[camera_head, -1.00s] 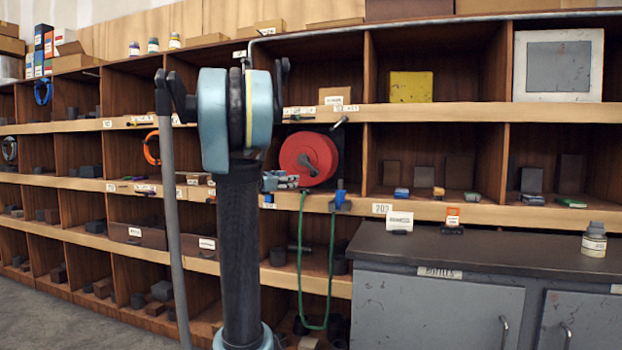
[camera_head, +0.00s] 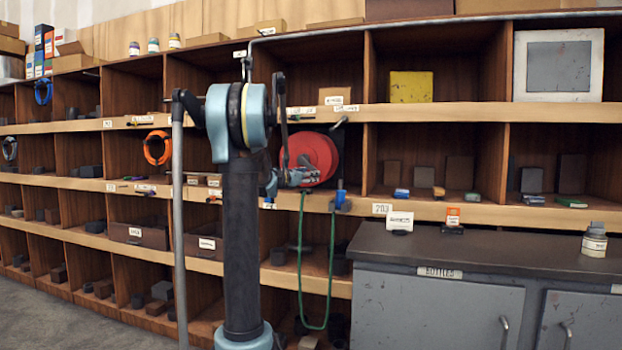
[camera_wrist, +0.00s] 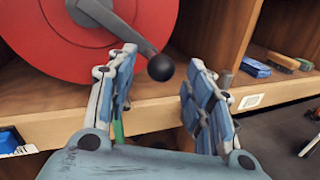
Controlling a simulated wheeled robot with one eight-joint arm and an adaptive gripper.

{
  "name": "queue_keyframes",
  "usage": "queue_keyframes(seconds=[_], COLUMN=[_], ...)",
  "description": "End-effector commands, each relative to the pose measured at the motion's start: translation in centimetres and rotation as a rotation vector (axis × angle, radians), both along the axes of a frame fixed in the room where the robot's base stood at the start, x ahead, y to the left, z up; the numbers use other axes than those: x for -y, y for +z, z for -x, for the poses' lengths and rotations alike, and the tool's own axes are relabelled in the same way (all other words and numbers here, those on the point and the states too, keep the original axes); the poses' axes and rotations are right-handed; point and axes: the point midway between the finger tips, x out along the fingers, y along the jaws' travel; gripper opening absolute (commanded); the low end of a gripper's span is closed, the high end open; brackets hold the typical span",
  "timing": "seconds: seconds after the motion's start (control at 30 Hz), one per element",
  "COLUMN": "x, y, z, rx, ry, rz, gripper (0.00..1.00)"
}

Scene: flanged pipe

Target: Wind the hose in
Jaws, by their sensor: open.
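The red hose reel (camera_head: 322,154) stands in a shelf compartment behind my gripper. The wrist view shows its red disc (camera_wrist: 40,45) and a dark crank arm ending in a black ball knob (camera_wrist: 160,67). The green hose (camera_head: 301,260) hangs in a loop below the shelf edge, and its blue end piece (camera_head: 342,199) sits at that edge. My gripper (camera_head: 295,178) is at the reel's front. In the wrist view the gripper (camera_wrist: 158,85) is open, with the knob appearing between and beyond its fingertips. I cannot tell whether a finger touches it.
A shelf board (camera_head: 450,208) runs below the reel. The grey cabinet (camera_head: 430,310) stands at the right, with a small card (camera_head: 399,222) and a jar (camera_head: 594,240) on top. Small blocks (camera_wrist: 270,62) lie in the compartment right of the reel.

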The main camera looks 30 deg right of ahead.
Motion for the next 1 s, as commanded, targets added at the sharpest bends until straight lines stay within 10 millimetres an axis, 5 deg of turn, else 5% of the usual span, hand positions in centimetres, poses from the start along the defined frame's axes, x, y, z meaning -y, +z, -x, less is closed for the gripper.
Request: queue_keyframes(seconds=[0.23, 0.63, 0.87, 1.0], x=[2.6, 3.2, 3.2, 3.2], y=[0.0, 0.0, 0.0, 0.0], z=[-1.1, -1.3, -1.3, -1.3], rx=[0.0, 0.0, 0.0, 0.001], ry=[0.0, 0.0, 0.0, 0.001], rz=[0.0, 0.0, 0.0, 0.0], gripper=[0.48, 0.48, 0.0, 0.0])
